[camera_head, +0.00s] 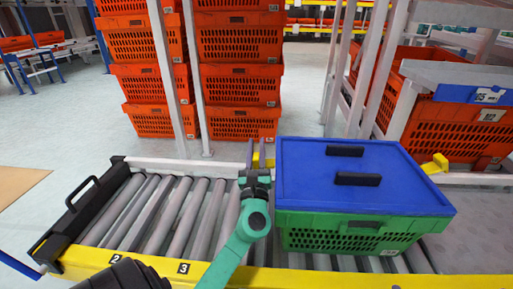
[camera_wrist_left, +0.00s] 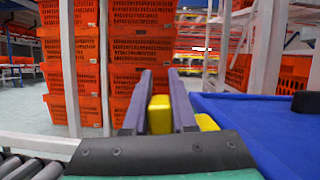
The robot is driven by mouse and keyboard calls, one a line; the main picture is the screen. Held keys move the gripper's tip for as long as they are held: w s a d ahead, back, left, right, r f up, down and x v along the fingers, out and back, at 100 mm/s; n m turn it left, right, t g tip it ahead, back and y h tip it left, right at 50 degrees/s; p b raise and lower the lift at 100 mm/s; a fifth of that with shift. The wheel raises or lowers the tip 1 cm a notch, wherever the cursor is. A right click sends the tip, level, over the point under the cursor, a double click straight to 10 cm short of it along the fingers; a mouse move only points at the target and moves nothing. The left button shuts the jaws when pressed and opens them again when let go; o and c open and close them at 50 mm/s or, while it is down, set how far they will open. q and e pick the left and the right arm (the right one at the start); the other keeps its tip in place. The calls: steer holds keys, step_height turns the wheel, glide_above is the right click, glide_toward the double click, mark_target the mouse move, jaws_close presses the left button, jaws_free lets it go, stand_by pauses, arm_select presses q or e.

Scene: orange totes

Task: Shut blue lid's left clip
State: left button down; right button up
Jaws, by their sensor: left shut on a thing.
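The blue lid (camera_head: 310,165) with two black handles lies on a green crate (camera_head: 310,237) on the roller conveyor. It also shows at the right of the left wrist view (camera_wrist_left: 255,130). My left gripper (camera_head: 256,150) is at the lid's left edge, fingers pointing away from me. In the left wrist view its fingers (camera_wrist_left: 162,85) are shut on the yellow left clip (camera_wrist_left: 160,114), which shows between them. More yellow (camera_wrist_left: 207,123) shows just right of the right finger. The fingers hide part of the clip, so its exact angle is unclear. My right gripper is not in view.
A yellow clip (camera_head: 435,164) sticks out on the lid's right side. Orange totes (camera_head: 240,85) are stacked behind the conveyor, near white posts (camera_head: 164,70). The rollers (camera_head: 160,210) left of the crate are bare. A black end stop (camera_head: 80,210) closes the conveyor's left end.

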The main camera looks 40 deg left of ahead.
arm_select(q)
steer(key=c, duration=0.7)
jaws_free()
